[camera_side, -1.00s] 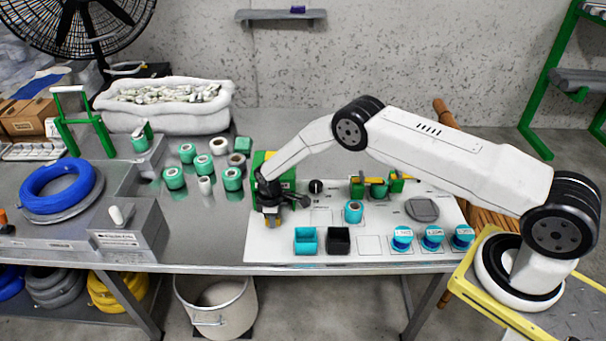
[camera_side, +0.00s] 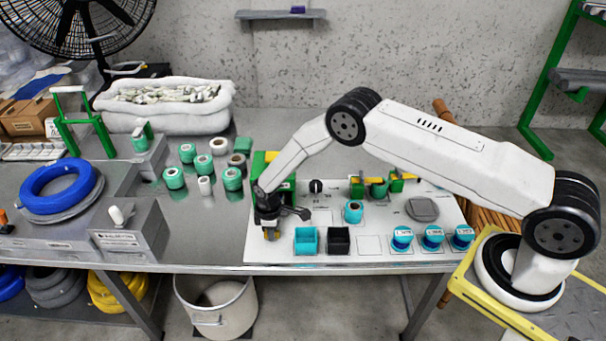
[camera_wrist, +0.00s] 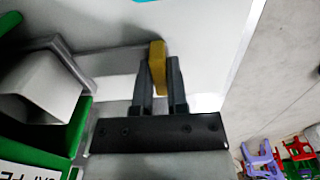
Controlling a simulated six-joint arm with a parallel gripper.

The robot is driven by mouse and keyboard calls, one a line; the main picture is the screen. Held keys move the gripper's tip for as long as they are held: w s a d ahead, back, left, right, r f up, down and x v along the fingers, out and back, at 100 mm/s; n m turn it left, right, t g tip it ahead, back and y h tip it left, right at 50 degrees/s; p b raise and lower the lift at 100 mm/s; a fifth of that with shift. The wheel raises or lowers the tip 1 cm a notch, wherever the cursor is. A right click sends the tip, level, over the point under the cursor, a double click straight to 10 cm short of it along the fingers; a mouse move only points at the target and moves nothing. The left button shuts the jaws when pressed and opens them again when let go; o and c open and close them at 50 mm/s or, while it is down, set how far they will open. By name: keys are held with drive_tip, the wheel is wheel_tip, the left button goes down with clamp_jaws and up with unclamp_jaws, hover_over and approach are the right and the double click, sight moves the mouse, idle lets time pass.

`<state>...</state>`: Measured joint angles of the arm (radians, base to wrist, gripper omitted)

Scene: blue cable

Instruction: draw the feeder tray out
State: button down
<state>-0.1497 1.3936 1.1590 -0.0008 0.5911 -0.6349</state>
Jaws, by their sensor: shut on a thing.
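The green feeder housing (camera_side: 264,163) stands at the left end of the white board, behind my gripper (camera_side: 270,229), which reaches down near the board's front edge. In the wrist view my gripper (camera_wrist: 159,65) has its two dark fingers shut on a yellow handle (camera_wrist: 157,54). The yellow handle also shows below the fingers in the side view (camera_side: 271,235). A grey tray part (camera_wrist: 105,60) runs from the handle toward the green housing (camera_wrist: 72,130), whose label is partly cut off. My wrist hides most of the tray in the side view.
Right of my gripper on the board are a teal bin (camera_side: 306,240) and a black bin (camera_side: 339,240). Several blue-capped pieces (camera_side: 432,238) stand at the right. A white bucket (camera_side: 216,303) is on the floor below the table's front edge.

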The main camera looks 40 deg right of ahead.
drive_tip(key=s+a, duration=0.5)
drive_tip(key=shift+s+a, duration=0.25)
drive_tip(key=shift+a, duration=0.1)
drive_tip(key=c, duration=0.6)
unclamp_jaws()
drive_tip(key=shift+c, duration=0.2)
drive_tip(key=shift+r, duration=0.1)
wheel_tip(320, 180, up, 8)
